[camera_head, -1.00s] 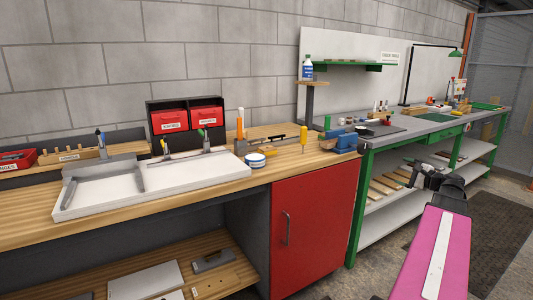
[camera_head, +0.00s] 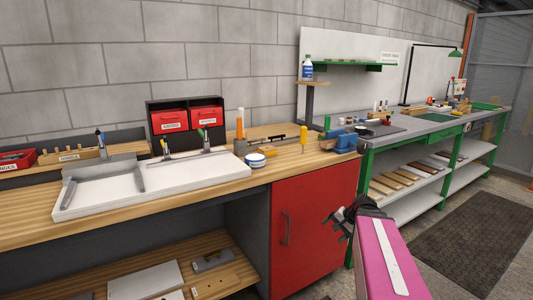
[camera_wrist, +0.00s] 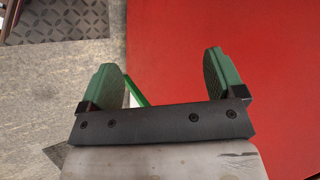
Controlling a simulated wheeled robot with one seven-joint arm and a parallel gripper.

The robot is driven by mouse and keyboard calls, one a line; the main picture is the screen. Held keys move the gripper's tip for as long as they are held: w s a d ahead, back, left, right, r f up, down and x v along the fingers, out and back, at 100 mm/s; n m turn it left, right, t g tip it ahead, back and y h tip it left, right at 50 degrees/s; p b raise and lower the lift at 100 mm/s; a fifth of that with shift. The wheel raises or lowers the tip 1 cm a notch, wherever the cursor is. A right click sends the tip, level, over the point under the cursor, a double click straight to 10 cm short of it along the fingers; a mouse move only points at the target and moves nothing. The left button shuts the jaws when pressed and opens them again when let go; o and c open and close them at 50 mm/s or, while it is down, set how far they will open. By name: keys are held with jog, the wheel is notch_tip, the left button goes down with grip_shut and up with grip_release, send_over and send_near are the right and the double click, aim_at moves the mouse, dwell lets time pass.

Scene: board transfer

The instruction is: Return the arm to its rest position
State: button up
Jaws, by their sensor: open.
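My gripper (camera_head: 342,224) is at the end of my pink arm in the head view, low in front of the red cabinet door (camera_head: 308,230). In the wrist view, my gripper (camera_wrist: 170,82) shows two green-padded fingers spread wide apart with nothing between them. The red door surface (camera_wrist: 265,60) fills the right side of the wrist view, and grey floor (camera_wrist: 60,90) shows at the left. In the head view the fingers are small and dark, and their exact gap to the door cannot be told.
A wooden workbench (camera_head: 30,228) holds a white tray (camera_head: 200,177), red bins and a blue vise (camera_head: 340,141). A green-framed bench (camera_head: 445,136) with boards on its lower shelf stands to the right. Open floor with a dark mat (camera_head: 475,245) lies at the right.

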jog(key=s+a+f+n+g+h, duration=0.3)
jog(key=s+a+f+n+h, duration=0.2)
jog(key=s+a+f+n, duration=0.2)
jog(key=shift+s+a+f+g+h, duration=0.3)
jog(key=shift+s+a+f+h, duration=0.1)
jog(key=shift+s+a+f, duration=0.5)
jog(key=shift+d+r, duration=0.1)
